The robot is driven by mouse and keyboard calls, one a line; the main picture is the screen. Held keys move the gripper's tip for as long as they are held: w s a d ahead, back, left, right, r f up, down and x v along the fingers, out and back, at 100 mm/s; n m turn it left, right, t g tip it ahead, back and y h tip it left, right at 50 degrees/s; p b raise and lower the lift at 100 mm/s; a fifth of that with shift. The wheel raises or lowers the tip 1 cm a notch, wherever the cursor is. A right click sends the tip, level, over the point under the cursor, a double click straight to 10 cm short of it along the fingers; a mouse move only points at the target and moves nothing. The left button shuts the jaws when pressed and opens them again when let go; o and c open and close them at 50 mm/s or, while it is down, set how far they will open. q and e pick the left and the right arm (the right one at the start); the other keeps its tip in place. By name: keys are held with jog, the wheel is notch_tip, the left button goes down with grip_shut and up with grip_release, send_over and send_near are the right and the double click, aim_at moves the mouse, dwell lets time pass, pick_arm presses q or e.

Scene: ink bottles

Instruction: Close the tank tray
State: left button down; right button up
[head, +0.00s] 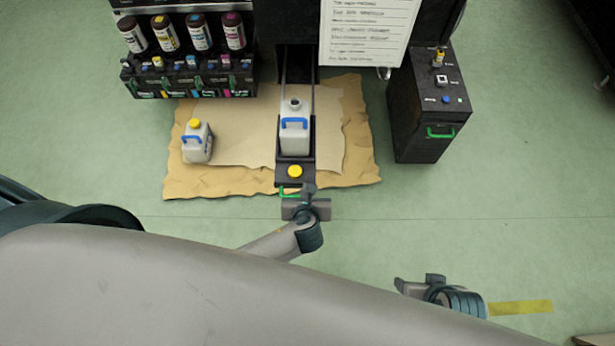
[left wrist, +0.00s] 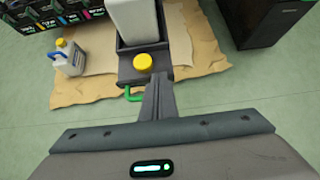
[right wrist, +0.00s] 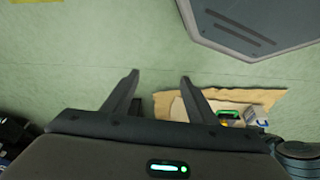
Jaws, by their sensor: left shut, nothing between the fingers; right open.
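The black tank tray (head: 283,173) is pulled out from under the machine, and its dark rails show behind it. A white tank (head: 295,138) with a blue handle and no cap stands upright in it. A yellow cap (head: 295,171) lies on the tray's front part, and a green handle (head: 289,191) is at its front end. My left gripper (head: 308,188) is shut and empty at the tray's front, just right of the green handle (left wrist: 133,94). I cannot tell whether its tips touch the tray (left wrist: 128,67). My right gripper (right wrist: 159,76) is open and empty above bare floor.
A smaller jug (head: 197,145) with a yellow cap stands left of the tray on cardboard (head: 361,170). An ink bottle rack (head: 190,82) is at the back left. A black box (head: 425,135) with a green handle stands at right. The green floor in front is mostly clear.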

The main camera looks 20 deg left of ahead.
aim_at(307, 162)
pick_arm(q)
jog(key=b+x, duration=0.3)
jog(key=x, duration=0.7)
jog(key=shift+w+a, duration=0.15)
jog(key=shift+w, duration=0.35)
jog(key=shift+w+a, duration=0.2)
jog(key=shift+w, duration=0.35)
jog(key=shift+w+a+r, duration=0.1)
jog(key=shift+w+a, duration=0.1)
jog(key=shift+w, duration=0.55)
pick_arm(e)
jog(key=shift+w+a+t+y, duration=0.3)
jog(key=shift+w+a+t, duration=0.2)
jog(key=shift+a, duration=0.25)
jog(key=shift+w+a+t+y, duration=0.35)
jog(key=shift+w+a, duration=0.2)
jog(key=shift+a, duration=0.2)
jog(key=shift+w+a+t+y, duration=0.25)
jog(key=shift+w+a+t, duration=0.25)
jog(key=shift+a, duration=0.25)
pick_arm(q)
jog(key=shift+w, duration=0.15)
